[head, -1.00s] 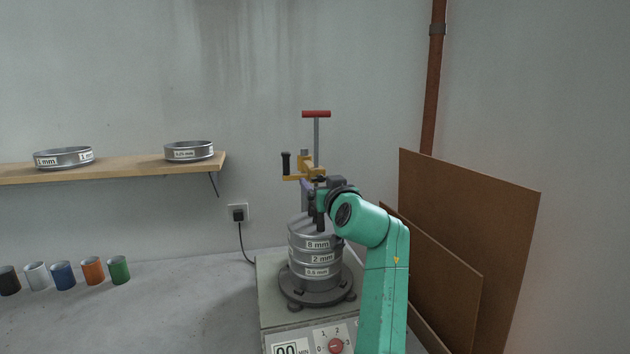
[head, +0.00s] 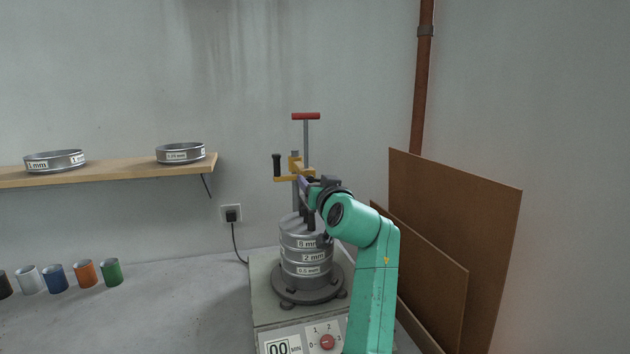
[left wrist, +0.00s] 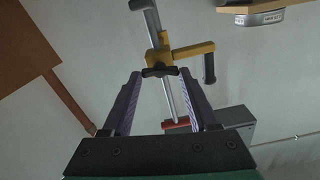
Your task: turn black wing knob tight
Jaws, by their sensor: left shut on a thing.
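The black wing knob (left wrist: 160,71) sits on the yellow clamp (left wrist: 188,51) in the left wrist view, between my two fingertips. My left gripper (left wrist: 159,74) is shut on it, one finger at each end of its wings. In the head view, my left gripper (head: 302,184) reaches from the right to just below the yellow clamp (head: 297,171); the knob is hidden there. The clamp sits on a metal rod above a stack of labelled sieves (head: 304,257). My right gripper is in neither view.
A red T-handle (head: 305,116) and a black upright handle (head: 277,163) stand close to the gripper. The shaker base (head: 262,300) carries the stack. Brown boards (head: 455,210) lean at the right. A shelf (head: 120,172) and several coloured cups (head: 85,273) are at the left.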

